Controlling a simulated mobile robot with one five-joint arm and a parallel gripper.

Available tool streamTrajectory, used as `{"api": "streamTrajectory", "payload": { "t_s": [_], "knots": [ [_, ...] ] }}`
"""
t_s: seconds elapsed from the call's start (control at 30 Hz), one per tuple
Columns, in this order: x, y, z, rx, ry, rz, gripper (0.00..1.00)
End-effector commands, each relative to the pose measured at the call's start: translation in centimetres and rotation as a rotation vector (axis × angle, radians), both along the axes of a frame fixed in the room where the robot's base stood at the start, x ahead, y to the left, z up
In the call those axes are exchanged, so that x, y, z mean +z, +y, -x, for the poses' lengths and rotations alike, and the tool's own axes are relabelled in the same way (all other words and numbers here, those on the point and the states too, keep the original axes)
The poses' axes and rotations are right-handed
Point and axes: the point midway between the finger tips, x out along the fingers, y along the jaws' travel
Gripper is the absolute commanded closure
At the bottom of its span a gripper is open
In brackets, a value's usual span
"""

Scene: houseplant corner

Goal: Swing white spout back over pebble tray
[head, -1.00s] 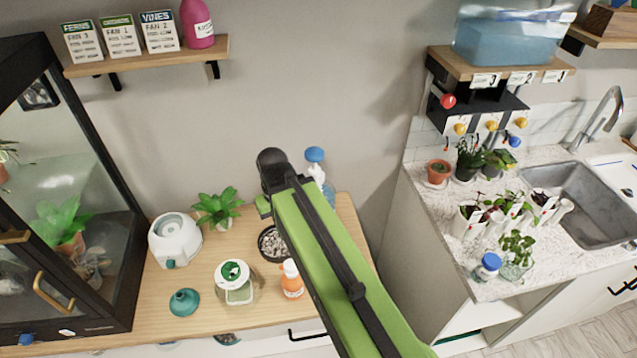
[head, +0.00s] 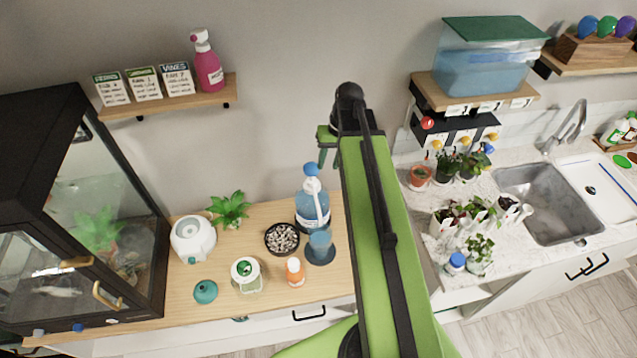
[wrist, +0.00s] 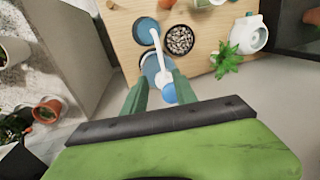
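A clear bottle of blue liquid (head: 310,208) stands on the wooden counter, with a blue knob (head: 311,169) on top. Its white spout (head: 316,199) points toward the front, over a blue cup on a dark round base (head: 320,256). The round dark tray of pebbles (head: 268,248) sits to the left of the spout. My gripper (wrist: 158,78) is open above the bottle. In the wrist view the blue knob (wrist: 169,93) and white spout (wrist: 160,58) show between its parted fingers, with no grip visible. The pebble tray (wrist: 166,46) is beside the spout there.
An orange bottle (head: 295,271), a green-lidded jar (head: 246,276), a teal bulb (head: 205,291), a white device (head: 192,239) and a green plant (head: 229,208) stand left and in front. A glass cabinet (head: 75,210) is far left. A sink counter with potted plants (head: 478,250) is right.

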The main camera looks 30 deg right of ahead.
Motion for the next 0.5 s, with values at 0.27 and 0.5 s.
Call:
{"api": "streamTrajectory", "payload": {
  "t_s": [0.27,0.5],
  "knots": [
    [-1.0,0.0,0.0,-0.002,0.001,0.001,0.66],
    [-4.8,0.6,-0.1,-0.002,0.000,0.001,0.66]
  ]
}}
